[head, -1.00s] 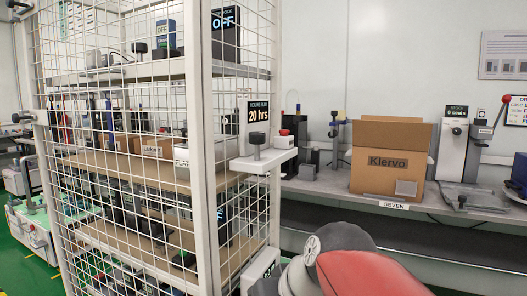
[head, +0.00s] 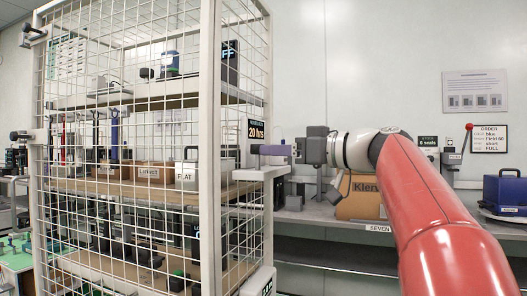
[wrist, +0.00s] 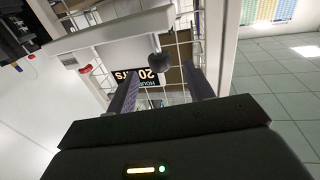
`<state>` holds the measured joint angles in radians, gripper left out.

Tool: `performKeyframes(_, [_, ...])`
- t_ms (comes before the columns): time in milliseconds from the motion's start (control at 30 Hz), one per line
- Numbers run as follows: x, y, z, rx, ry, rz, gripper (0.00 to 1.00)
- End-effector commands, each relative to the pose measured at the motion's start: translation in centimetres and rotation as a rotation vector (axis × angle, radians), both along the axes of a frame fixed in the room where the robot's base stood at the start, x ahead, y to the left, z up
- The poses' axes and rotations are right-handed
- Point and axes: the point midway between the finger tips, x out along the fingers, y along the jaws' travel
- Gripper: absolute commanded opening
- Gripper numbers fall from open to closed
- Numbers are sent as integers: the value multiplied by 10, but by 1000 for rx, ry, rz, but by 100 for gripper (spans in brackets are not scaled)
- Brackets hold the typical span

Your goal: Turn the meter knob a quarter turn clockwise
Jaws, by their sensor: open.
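The dark round knob (wrist: 158,60) stands on a white ledge (wrist: 105,32) beside the HOURS RUN sign reading 20 hrs (wrist: 140,78). In the head view the sign (head: 256,130) hangs on the cage post above the ledge (head: 260,172), and the knob is largely hidden by my gripper (head: 273,152). My gripper reaches in from the right, level with the knob. In the wrist view my gripper (wrist: 160,72) is open, its two fingers apart with the knob showing between their tips. I cannot tell whether either finger touches it.
The wire cage (head: 130,130) with loaded shelves fills the left. A bench (head: 335,222) runs behind my arm, with a Klervo box (head: 360,200) partly hidden by it. An order sign (head: 489,138) hangs above.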

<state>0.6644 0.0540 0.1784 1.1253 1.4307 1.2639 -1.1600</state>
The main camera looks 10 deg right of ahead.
Motion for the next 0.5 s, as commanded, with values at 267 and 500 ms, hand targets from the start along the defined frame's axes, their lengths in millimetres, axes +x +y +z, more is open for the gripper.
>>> performKeyframes(267, [27,26,1,-1,2,1,52])
performKeyframes(500, [32,30,0,0,1,-1,52])
